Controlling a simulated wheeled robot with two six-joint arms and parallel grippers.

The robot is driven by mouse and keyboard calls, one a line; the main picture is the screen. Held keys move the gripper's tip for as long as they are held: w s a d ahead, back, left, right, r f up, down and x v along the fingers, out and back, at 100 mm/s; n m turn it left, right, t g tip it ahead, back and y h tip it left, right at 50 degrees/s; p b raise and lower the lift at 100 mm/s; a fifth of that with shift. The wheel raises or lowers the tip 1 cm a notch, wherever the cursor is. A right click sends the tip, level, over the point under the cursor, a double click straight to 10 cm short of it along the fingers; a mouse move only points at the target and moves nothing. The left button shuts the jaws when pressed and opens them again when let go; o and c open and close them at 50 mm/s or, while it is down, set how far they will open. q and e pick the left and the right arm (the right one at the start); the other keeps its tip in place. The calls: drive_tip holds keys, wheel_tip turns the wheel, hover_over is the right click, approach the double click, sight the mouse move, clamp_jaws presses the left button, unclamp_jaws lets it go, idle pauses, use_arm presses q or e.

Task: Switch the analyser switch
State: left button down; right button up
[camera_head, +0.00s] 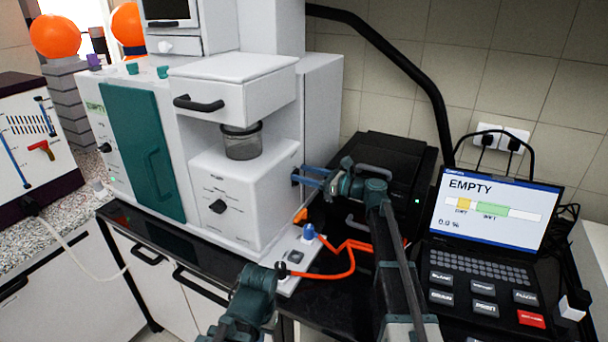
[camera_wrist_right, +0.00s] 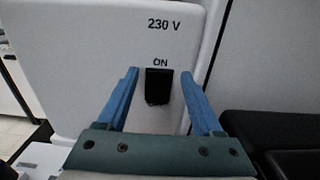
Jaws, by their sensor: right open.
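The analyser (camera_head: 318,110) is the tall white machine with a teal door. Its black switch (camera_wrist_right: 158,86) is on the white side panel, under the labels "230 V" and "ON" in the right wrist view. In the head view the switch (camera_head: 295,177) is a small dark spot by my fingertips. My right gripper (camera_head: 306,177) is open and empty. Its two blue fingers (camera_wrist_right: 160,92) stand on either side of the switch, with gaps visible. Whether the fingertips touch the panel is unclear.
A white power strip (camera_head: 292,270) with a blue plug and orange cable lies below my right gripper. A black box (camera_head: 395,160) stands close on the right. A laptop (camera_head: 492,215) displays "EMPTY" at the right.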

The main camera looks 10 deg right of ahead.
drive_tip(key=shift+a, duration=0.1)
clamp_jaws()
drive_tip(key=shift+f+b, duration=0.15)
drive_tip(key=shift+b, duration=0.15)
drive_tip(key=t+y+b, duration=0.1)
drive_tip(key=b, duration=0.2)
drive_tip(key=y+b, duration=0.1)
drive_tip(key=b, duration=0.2)
drive_tip(key=shift+s+d+f+t+y, duration=0.1)
drive_tip(key=shift+d+f+t+y, duration=0.1)
drive_tip(key=shift+f+t+y, duration=0.15)
unclamp_jaws()
